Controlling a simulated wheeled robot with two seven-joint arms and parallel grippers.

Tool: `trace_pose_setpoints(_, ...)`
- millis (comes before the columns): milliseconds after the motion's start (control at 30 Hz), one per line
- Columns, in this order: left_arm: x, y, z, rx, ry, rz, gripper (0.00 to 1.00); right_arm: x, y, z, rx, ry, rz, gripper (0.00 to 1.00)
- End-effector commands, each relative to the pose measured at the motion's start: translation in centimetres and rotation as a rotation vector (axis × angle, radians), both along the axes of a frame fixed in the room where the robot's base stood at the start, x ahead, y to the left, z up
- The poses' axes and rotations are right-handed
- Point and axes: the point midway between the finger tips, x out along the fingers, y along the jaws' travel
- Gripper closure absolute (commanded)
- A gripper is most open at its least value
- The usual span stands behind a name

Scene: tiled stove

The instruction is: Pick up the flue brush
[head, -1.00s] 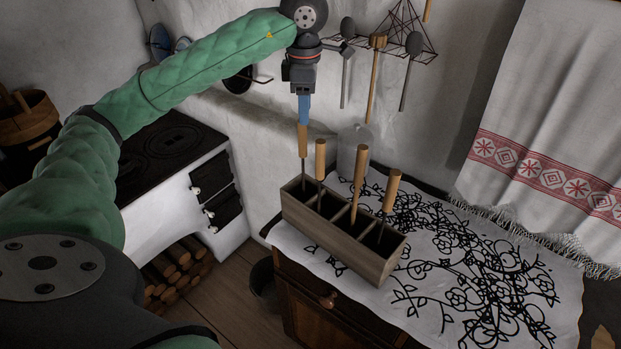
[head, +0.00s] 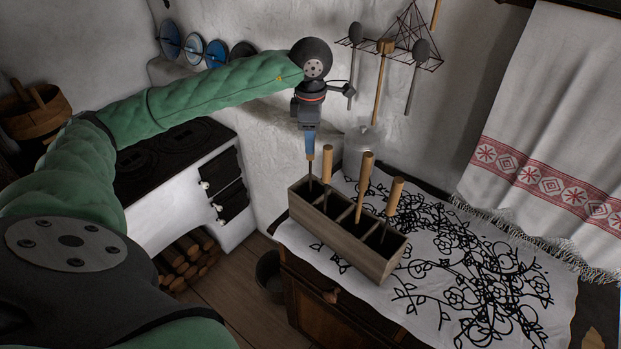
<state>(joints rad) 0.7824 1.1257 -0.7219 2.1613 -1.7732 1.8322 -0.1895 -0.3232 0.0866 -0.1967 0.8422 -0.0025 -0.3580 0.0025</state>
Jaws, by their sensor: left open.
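A wooden box with compartments (head: 343,242) stands on the cloth-covered cabinet and holds several upright tools with wooden handles. My left gripper (head: 310,152) points down over the leftmost tool, with its fingers at that tool's handle, and is open. The fingers hide most of this handle; its thin dark shaft (head: 310,183) goes down into the left end compartment. The other handles (head: 327,163), (head: 365,188) and (head: 395,195) stand to the right. The working ends are hidden in the box, so I cannot tell which tool is the flue brush. My right gripper is not in view.
A glass jar (head: 359,143) stands behind the box. Utensils hang from a wire rack (head: 430,62) on the wall behind. A patterned towel (head: 550,130) hangs at right. The stove (head: 170,160) is at left. The cloth right of the box (head: 480,280) is clear.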

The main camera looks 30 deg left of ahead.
Motion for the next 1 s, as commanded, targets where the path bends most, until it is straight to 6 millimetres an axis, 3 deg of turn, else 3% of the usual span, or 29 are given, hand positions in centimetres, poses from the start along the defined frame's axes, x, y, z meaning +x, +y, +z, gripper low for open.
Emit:
trace_pose_setpoints(267,0.0,0.0,-0.2,0.000,-0.001,0.000,0.57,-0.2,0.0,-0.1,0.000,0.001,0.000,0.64)
trace_pose_setpoints(500,0.0,0.0,-0.2,0.000,-0.001,0.000,1.00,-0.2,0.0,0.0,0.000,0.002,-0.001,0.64)
trace_pose_setpoints(933,0.1,0.0,0.7,0.000,-0.004,0.001,1.00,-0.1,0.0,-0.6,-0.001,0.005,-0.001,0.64)
trace_pose_setpoints(1000,0.1,0.0,1.4,0.000,-0.004,0.001,1.00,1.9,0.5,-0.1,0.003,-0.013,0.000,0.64)
